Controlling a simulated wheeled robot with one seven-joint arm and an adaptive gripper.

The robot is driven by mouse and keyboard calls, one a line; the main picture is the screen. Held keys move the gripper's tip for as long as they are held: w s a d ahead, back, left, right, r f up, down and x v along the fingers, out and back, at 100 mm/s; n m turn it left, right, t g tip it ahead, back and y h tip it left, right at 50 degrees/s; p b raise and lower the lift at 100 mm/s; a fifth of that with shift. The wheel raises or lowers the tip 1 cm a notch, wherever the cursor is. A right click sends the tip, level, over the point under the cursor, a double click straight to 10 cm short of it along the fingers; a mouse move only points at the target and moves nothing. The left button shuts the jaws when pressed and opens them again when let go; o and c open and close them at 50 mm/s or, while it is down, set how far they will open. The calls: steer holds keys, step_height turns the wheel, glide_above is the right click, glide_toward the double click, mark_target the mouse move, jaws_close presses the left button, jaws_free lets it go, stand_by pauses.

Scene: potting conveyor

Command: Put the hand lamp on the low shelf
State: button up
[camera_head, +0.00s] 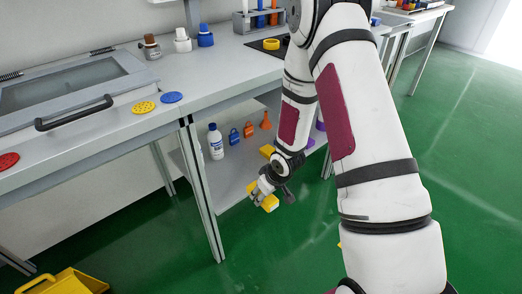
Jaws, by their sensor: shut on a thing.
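My gripper (261,193) is shut on a small yellow thing (269,203), which I take to be the hand lamp. It is held at the front of the low shelf (229,182), under the workbench. It looks apart from the shelf board, though the exact gap is hard to tell. Part of the yellow thing is hidden by the gripper.
On the low shelf stand a white bottle (215,143), a blue padlock-like item (234,136), a red one (248,130) and an orange funnel (265,121). Bench legs (205,195) flank the opening. A yellow bin (62,283) sits on the green floor.

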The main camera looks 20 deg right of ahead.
steer(key=shift+w+f, duration=0.2)
steer(key=shift+f, duration=0.15)
steer(key=w+a+b, duration=0.1)
steer(key=w, duration=0.4)
steer(key=w+a+f+b, duration=0.1)
steer(key=w+a, duration=0.1)
steer(key=w, duration=0.3)
steer(key=w+a+b, duration=0.1)
steer(key=w, duration=0.3)
steer(key=shift+w+a+f+b, duration=0.2)
steer(key=shift+w+a+b, duration=0.1)
steer(key=shift+w+a, duration=0.1)
steer(key=shift+f+b, duration=0.95)
steer(key=shift+f, duration=0.75)
steer(key=shift+f, duration=0.1)
steer(key=shift+f, duration=0.1)
steer(key=o, duration=1.2)
steer(key=shift+c, duration=0.2)
steer(key=shift+o, duration=0.2)
steer(key=p+v, duration=0.4)
steer(key=v, duration=0.8)
